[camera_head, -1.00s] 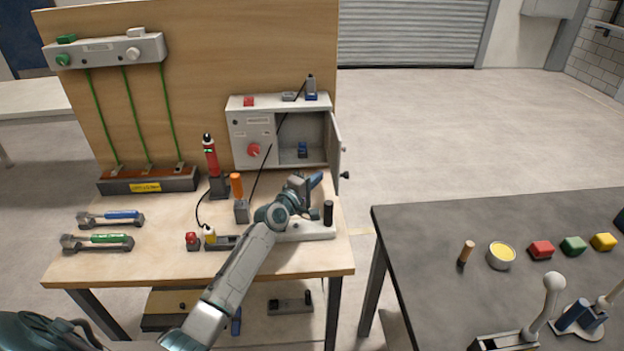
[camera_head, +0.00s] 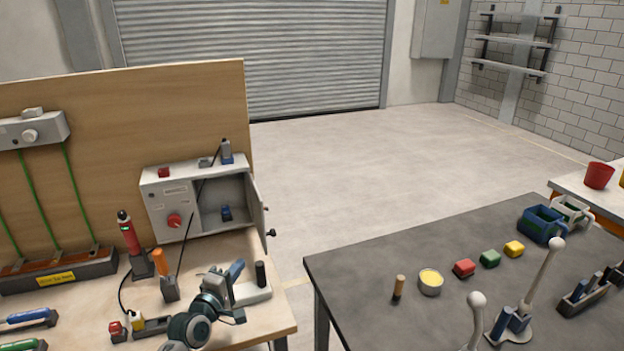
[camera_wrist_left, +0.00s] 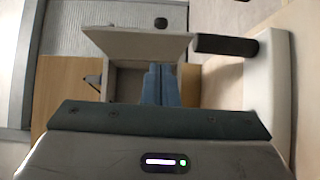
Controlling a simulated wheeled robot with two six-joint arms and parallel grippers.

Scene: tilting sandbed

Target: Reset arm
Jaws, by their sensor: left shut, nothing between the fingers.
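My left gripper (camera_head: 236,268) is at the lower left of the head view, over the wooden workbench (camera_head: 222,252). Its blue fingers are shut and empty. It is just left of a pale base with an upright black post (camera_head: 261,274), in front of an open grey box (camera_head: 157,207). In the left wrist view the shut fingers (camera_wrist_left: 160,85) point toward the box, whose door (camera_wrist_left: 135,44) stands open. The black post (camera_wrist_left: 226,45) shows to their right. My right gripper is not in view.
A red tool (camera_head: 129,234) and an orange-handled tool (camera_head: 159,260) stand left of the arm. A dark table (camera_head: 370,260) to the right carries a yellow-topped tin (camera_head: 430,283), coloured blocks and white-knobbed levers. Bare floor lies behind the tables.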

